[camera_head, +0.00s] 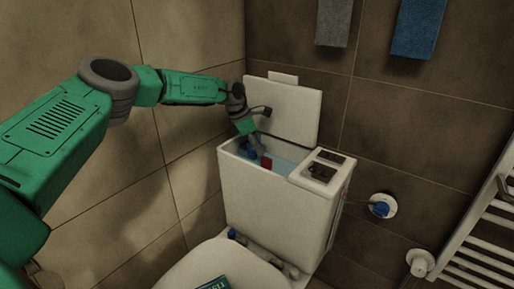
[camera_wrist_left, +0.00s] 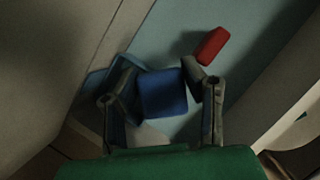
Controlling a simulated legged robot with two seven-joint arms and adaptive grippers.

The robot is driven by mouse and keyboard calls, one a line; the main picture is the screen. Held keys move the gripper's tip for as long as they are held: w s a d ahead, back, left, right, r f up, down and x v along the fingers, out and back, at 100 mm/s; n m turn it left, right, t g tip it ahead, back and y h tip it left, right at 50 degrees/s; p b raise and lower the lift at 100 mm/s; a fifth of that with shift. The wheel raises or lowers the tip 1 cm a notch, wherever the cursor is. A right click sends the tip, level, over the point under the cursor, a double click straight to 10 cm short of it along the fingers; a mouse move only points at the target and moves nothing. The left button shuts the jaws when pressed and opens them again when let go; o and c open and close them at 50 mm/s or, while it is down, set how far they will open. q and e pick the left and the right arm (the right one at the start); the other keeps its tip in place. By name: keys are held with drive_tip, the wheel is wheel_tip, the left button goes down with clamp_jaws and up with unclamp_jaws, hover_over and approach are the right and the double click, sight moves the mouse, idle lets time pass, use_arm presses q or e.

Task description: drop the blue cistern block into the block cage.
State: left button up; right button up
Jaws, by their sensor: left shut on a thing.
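The blue cistern block (camera_wrist_left: 162,93) is between the two fingers of my left gripper (camera_wrist_left: 160,78) in the left wrist view. The fingers are shut on its sides. In the head view my left gripper (camera_head: 256,145) reaches down into the open cistern (camera_head: 262,202), and a bit of blue (camera_head: 247,151) shows beside it. A red block (camera_wrist_left: 212,46) lies ahead and to the right of the blue block in the left wrist view; it also shows in the head view (camera_head: 266,162). I cannot make out the block cage for certain. My right gripper is not in view.
The cistern lid (camera_head: 285,108) stands upright behind the opening. A panel with dark openings (camera_head: 324,171) covers the cistern's right end. The toilet lid (camera_head: 205,268) is in front. A valve (camera_head: 381,206) and a towel rail (camera_head: 485,235) are on the right.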

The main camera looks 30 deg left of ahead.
use_arm(q)
drive_tip(key=o, duration=1.2)
drive_tip(key=shift+d, duration=0.1)
drive_tip(key=shift+a+r, duration=0.2)
drive_tip(key=p+v, duration=0.2)
drive_tip(key=v, duration=0.9)
drive_tip(key=shift+s+r, duration=0.2)
drive_tip(key=shift+r, duration=0.15)
drive_tip(key=shift+f, duration=0.1)
